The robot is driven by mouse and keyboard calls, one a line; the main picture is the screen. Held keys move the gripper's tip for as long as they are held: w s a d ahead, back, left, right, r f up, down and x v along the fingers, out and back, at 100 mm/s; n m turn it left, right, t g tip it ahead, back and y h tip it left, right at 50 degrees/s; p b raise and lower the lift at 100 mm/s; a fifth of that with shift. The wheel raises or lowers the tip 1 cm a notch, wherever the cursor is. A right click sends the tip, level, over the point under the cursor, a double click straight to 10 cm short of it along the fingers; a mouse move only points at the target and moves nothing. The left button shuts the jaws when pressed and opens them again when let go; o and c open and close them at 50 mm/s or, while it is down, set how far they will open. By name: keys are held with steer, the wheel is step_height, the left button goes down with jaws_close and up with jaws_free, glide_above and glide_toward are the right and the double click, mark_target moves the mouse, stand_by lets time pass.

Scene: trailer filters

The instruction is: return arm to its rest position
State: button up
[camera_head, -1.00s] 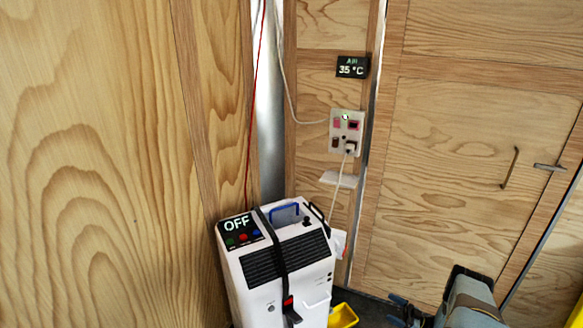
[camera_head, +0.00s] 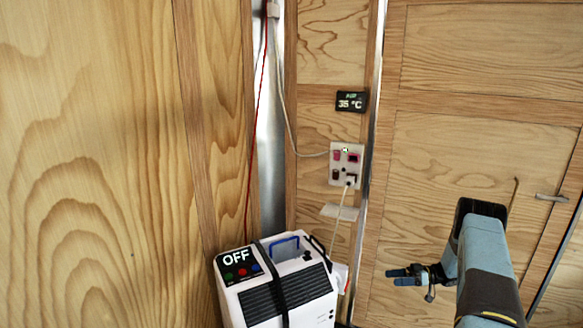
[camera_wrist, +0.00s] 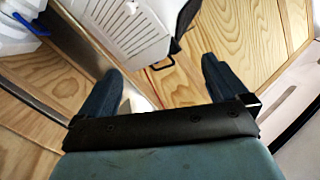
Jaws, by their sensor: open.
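My gripper (camera_head: 399,277) is in the lower right of the head view, at the end of my grey-blue arm. Its fingers point left, toward the wall panels. In the wrist view my gripper (camera_wrist: 160,90) shows two dark fingers spread wide apart with nothing between them. It is open, empty and apart from the things around it.
A white machine (camera_head: 278,285) with an OFF display and a black strap stands at the lower middle. A socket panel (camera_head: 345,165) with a plugged-in cable and a small 35 °C display (camera_head: 351,101) are on the wood wall. A door handle (camera_head: 551,197) is at right.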

steer(key=s+a+r+m+g+h, duration=0.1)
steer(key=a+r+h, duration=0.15)
steer(key=r, duration=0.75)
steer(key=s+a+r+m+g+h, duration=0.15)
steer(key=a+r, duration=0.25)
steer(key=r, duration=0.6)
steer(key=s+a+r+m+g+h, duration=0.1)
steer(key=a+r+h, duration=0.2)
steer(key=r, duration=0.8)
steer(key=s+a+r+m+t+h, duration=0.2)
steer(key=s+a+r+h, duration=0.15)
steer(key=s+r, duration=0.6)
steer(key=s+a+r+m+t+h, duration=0.2)
steer(key=s+a+r+m+h, duration=0.15)
steer(key=s+r, duration=0.65)
steer(key=s+r+m+t+h, duration=0.1)
steer(key=s+m+t+h, duration=0.2)
steer(key=s, duration=1.5)
steer(key=shift+s+a+r+t, duration=0.2)
steer(key=shift+s+t, duration=0.1)
steer(key=shift+t, duration=0.55)
